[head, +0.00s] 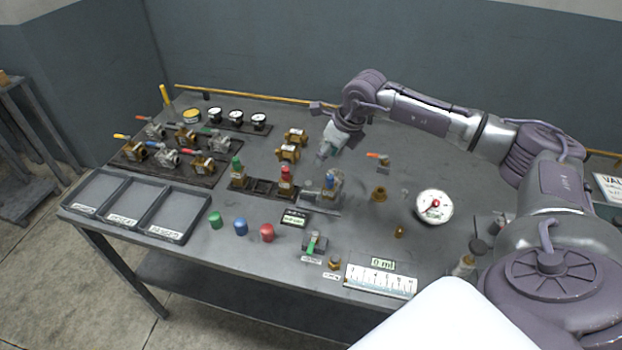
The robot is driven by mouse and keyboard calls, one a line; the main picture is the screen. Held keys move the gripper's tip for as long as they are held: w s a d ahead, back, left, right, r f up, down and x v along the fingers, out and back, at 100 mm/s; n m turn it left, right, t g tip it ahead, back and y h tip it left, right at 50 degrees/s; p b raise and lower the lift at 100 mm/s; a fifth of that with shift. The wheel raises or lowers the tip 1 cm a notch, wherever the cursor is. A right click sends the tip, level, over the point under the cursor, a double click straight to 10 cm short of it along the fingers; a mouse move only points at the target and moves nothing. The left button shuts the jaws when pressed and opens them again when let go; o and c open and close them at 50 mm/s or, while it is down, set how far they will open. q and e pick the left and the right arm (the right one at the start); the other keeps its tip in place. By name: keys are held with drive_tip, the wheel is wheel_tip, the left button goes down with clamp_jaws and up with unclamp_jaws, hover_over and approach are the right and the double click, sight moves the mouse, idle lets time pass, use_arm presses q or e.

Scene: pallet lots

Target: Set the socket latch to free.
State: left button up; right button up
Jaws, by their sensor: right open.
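My right gripper (329,148) is open. It hangs above the back middle of the table, its fingers pointing down, with nothing seen between them. A grey metal fixture (318,200) stands below it on the table and holds a valve with a blue top (330,180). In front of it, a small grey block with a green lever (313,243) has a white label, too small to read. I cannot tell for sure which of these bears the socket latch, or its setting. My left gripper is not in view.
The table carries a black rack with green and red valves (285,180), loose brass valves (288,153), coloured caps (240,227), a dial gauge (434,206) and a scale plate (380,281). Grey trays (130,237) line the left front edge. Several valves lie on a dark board behind them.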

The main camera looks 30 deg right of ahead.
sight(309, 183)
drive_tip(key=p+x, duration=0.1)
drive_tip(key=x, duration=0.4)
drive_tip(key=p+x, duration=0.1)
drive_tip(key=x, duration=0.5)
drive_tip(key=shift+w+a+f+p, duration=0.1)
drive_tip(key=shift+a+p, duration=0.15)
drive_tip(key=shift+p, duration=0.1)
drive_tip(key=shift+w+f, duration=0.25)
drive_tip(key=shift+f, duration=0.45)
clamp_jaws()
drive_tip(key=shift+a, duration=0.1)
